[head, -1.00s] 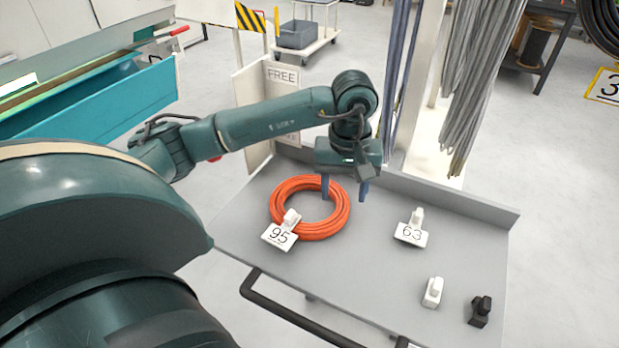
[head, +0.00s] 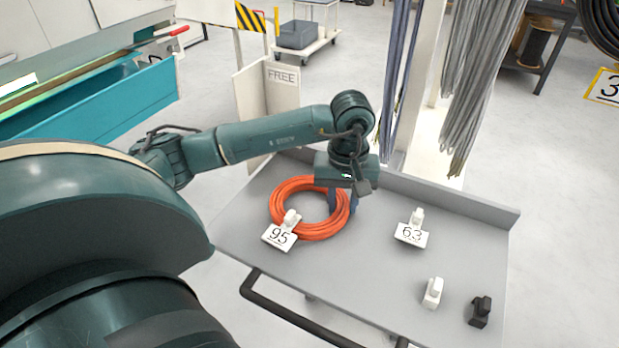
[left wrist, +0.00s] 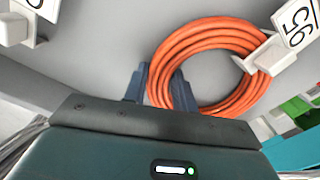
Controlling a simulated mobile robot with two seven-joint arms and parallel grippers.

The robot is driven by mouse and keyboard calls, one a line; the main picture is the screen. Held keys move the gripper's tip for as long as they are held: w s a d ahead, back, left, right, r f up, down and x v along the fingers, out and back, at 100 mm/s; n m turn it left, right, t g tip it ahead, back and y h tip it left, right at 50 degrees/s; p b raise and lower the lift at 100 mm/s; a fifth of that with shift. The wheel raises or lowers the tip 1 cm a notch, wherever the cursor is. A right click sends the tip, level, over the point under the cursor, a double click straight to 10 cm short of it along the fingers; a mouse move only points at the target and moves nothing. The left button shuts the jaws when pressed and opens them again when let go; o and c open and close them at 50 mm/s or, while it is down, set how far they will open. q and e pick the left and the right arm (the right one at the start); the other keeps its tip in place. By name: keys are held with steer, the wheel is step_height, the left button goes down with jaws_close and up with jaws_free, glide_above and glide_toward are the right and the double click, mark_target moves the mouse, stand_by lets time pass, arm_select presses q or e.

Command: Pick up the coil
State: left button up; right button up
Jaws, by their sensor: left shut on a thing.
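An orange coil (head: 283,196) lies flat on the grey cart top, with a white clip tag marked 95 (head: 280,236) on its near side. My left gripper (head: 341,203) points down at the coil's right side. Its fingers are shut on the coil's ring, one on each side of the strands. In the left wrist view the coil (left wrist: 208,36) runs between the two blue fingers of the gripper (left wrist: 160,88). The coil appears to be still on the cart. My right gripper is not in view.
The grey cart top (head: 370,260) also holds a white clip tag marked 63 (head: 411,234), a white clip (head: 433,293) and a black clip (head: 480,311). A raised rim runs along the cart's back. Grey cables (head: 480,80) hang behind it.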

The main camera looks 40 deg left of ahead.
arm_select(q)
jaws_close()
steer(key=shift+r, duration=0.1)
step_height(320, 180, up, 10)
stand_by(0.5)
steer(key=shift+d, duration=0.1)
stand_by(0.8)
